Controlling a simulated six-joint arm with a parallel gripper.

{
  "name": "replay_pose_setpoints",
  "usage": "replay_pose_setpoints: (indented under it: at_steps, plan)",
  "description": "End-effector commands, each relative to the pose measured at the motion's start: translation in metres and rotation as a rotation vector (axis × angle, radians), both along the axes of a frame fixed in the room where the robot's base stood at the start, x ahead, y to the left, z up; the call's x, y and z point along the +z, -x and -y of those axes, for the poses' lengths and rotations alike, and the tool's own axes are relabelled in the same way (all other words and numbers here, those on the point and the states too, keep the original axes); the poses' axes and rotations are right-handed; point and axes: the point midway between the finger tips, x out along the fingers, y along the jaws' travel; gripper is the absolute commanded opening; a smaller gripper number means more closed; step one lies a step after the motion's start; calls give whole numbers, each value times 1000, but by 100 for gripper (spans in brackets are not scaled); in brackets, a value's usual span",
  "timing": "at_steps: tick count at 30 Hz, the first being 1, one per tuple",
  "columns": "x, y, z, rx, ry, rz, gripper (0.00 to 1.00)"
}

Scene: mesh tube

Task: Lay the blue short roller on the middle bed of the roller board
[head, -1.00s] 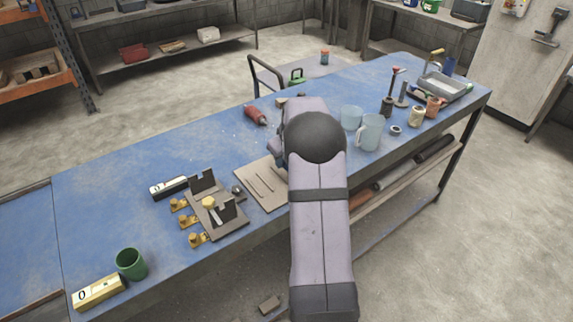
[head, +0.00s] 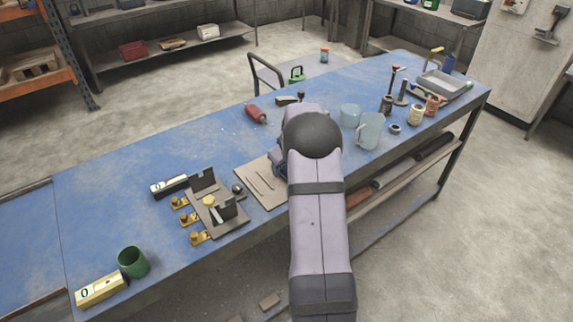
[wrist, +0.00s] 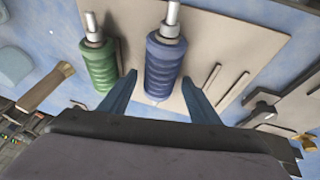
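The blue roller (wrist: 166,62), ribbed with a pale metal axle end, shows in the middle of the wrist view, over the beige roller board (wrist: 225,35). Whether it rests on the board or is slightly above it I cannot tell. A green roller (wrist: 99,62) lies left of it on the board. My gripper (wrist: 158,78) is open, with one blue finger on each side of the blue roller's near end; a gap shows on the left side. In the head view the roller board (head: 250,187) is partly seen; my arm hides both rollers and the gripper.
Two thin parallel rails (wrist: 232,88) stand on the bare right part of the board. A dark bracket fixture (head: 222,222) with brass knobs stands left of the board. A red cylinder (head: 255,113) lies behind. Clear jugs (head: 369,131) stand to the right of my arm.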

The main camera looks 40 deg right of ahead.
Motion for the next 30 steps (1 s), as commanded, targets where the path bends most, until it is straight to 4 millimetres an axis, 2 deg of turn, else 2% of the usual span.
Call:
replay_pose_setpoints:
  at_steps: [11, 17, 30]
  plan:
    - [10, 2, -1, 0, 1, 2, 57]
    - [32, 12, -5, 0, 3, 4, 57]
    - [95, 39, -17, 0, 2, 3, 57]
